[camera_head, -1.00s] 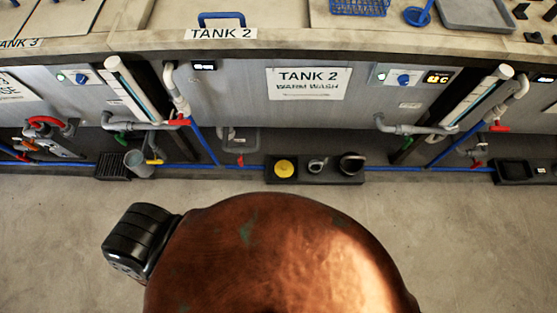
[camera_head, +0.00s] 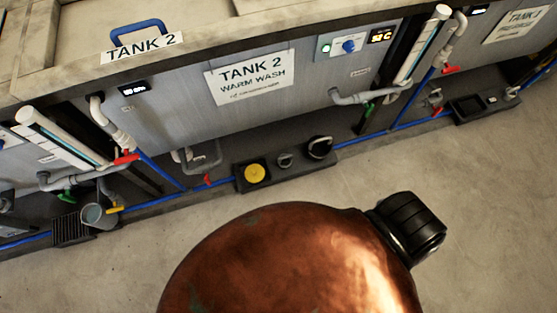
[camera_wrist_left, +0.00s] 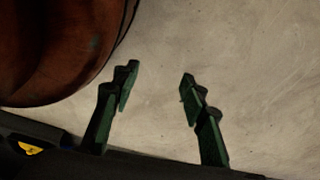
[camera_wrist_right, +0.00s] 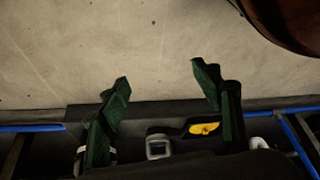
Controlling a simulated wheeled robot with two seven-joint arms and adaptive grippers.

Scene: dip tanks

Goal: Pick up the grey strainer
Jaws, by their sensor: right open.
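I cannot pick out a grey strainer for certain. My left gripper (camera_wrist_left: 159,73) is open and empty above bare floor in the left wrist view. Neither gripper shows in the head view.
Tank 2's front panel (camera_head: 180,110) runs across the head view, with a blue handle (camera_head: 138,30) on top.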

